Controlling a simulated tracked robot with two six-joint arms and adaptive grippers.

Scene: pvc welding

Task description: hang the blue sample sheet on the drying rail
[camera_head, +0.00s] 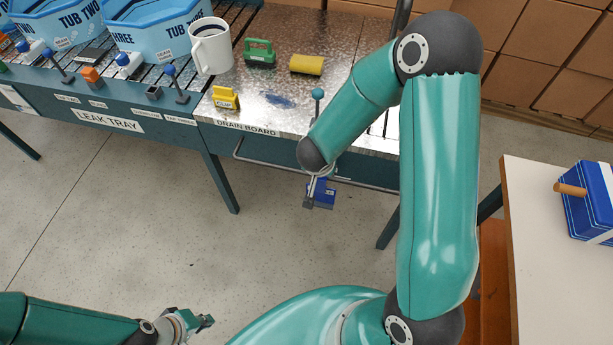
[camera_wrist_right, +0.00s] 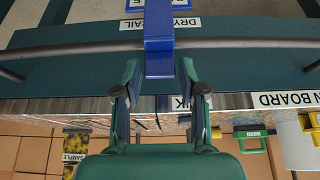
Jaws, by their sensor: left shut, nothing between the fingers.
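The blue sample sheet (camera_wrist_right: 158,28) is folded over the drying rail (camera_wrist_right: 80,49) in the right wrist view, with its blue strip crossing the bar. In the head view the sheet (camera_head: 323,192) shows below the front edge of the drain board, partly covered by my right wrist. My right gripper (camera_wrist_right: 159,78) is open, with one finger on each side of the strip and a visible gap at both sides. Its fingers are hard to make out in the head view. My left gripper (camera_head: 204,321) is shut and empty at the lower left, over the floor, far from the sheet.
The drain board (camera_head: 285,105) holds a white mug (camera_head: 210,46), a green block (camera_head: 259,52), a yellow roll (camera_head: 307,65) and a yellow clip-like item (camera_head: 225,98). Blue tubs (camera_head: 160,35) stand at the left. A pale table (camera_head: 540,240) with a blue tin (camera_head: 588,205) is at the right.

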